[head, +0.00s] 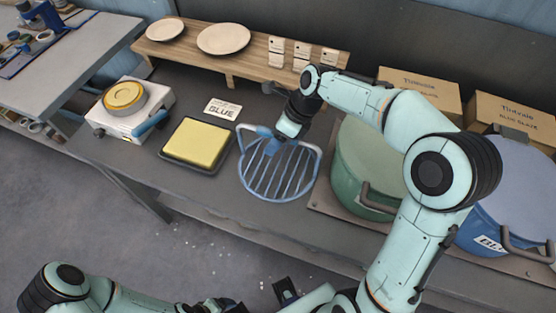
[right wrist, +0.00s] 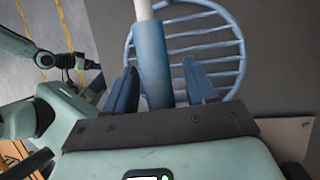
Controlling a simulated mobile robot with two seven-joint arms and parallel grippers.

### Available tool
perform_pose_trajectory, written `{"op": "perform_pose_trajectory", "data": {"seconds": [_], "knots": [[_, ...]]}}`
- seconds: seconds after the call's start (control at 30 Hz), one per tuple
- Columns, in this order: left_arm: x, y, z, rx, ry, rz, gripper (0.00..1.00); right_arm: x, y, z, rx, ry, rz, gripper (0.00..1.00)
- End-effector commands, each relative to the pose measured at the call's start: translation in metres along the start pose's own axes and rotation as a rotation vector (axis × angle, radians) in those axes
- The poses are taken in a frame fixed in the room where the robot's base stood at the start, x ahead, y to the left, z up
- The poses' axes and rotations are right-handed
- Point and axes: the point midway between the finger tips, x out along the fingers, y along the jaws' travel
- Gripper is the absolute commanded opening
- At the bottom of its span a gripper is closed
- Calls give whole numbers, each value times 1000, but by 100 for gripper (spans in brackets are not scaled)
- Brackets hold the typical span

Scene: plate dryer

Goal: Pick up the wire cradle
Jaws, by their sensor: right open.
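The blue wire cradle (head: 280,178), a round rack of parallel bars with a handle, lies on the grey worktop near the middle of the head view. My right gripper (head: 271,147) is over its back part. In the right wrist view the cradle's thick blue handle (right wrist: 152,66) rises between the two fingers of my right gripper (right wrist: 162,88), which stand apart with a gap visible on the right side. The round rack (right wrist: 205,42) shows beyond the fingers. At the bottom of the head view, parts of my left arm show, but its jaw state is unclear.
A yellow pad in a dark tray (head: 165,156) and a "BLUE" card (head: 222,108) are left of the cradle. A green lidded bucket (head: 350,180) stands close on the right. A wooden shelf (head: 180,57) with plates is behind. The worktop's front edge is near.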

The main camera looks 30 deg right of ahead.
Motion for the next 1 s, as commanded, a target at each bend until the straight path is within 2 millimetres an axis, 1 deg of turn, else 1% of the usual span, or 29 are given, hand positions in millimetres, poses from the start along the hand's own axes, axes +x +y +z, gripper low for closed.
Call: {"op": "perform_pose_trajectory", "data": {"seconds": [0.7, 0.77, 0.8, 0.87, 0.9, 1.0], "knots": [[-2, 1, -1, 0, 1, 0, 88, 4, -1, -2, 0, 0, 0, 56], [-2, 1, -1, 0, 1, 0, 88, 4, -1, -2, 0, 0, 0, 36], [-2, 1, -1, 0, 1, 0, 88, 4, -1, -2, 0, 0, 0, 23], [-2, 1, -1, 0, 1, 0, 88, 4, -1, -2, 0, 0, 0, 4], [-2, 1, -1, 0, 1, 0, 88, 4, -1, -2, 0, 0, 0, 1], [-2, 1, -1, 0, 1, 0, 88, 4, -1, -1, -1, -1, -1, 1]]}}
